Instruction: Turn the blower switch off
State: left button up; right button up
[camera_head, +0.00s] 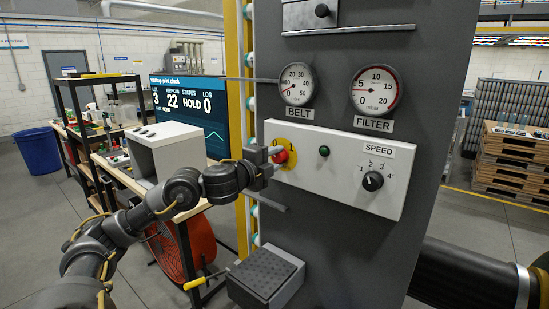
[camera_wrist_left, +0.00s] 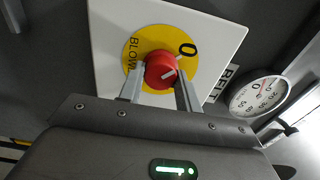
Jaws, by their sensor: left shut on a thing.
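The blower switch is a red knob (camera_head: 281,157) on a yellow disc (camera_head: 291,146) at the left end of the white control panel (camera_head: 340,188). The disc carries 0 and 1 in the head view. My left gripper (camera_head: 277,159) has its fingers on either side of the knob and is shut on it. The wrist view shows the knob (camera_wrist_left: 158,68) between the two fingertips (camera_wrist_left: 160,76). The 1 is not visible there. My right gripper is out of view.
The panel also has a green button (camera_head: 324,151) and a SPEED dial (camera_head: 373,181). The BELT gauge (camera_head: 297,84) and FILTER gauge (camera_head: 376,90) are above it. A dark pedal-like box (camera_head: 265,275) is below.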

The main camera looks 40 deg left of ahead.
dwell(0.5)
pick_arm(q)
jog(key=o, duration=1)
jog(key=s+b, duration=1)
jog(key=shift+s+d, duration=0.2)
jog(key=shift+s, duration=0.2)
jog(key=shift+a, duration=0.1)
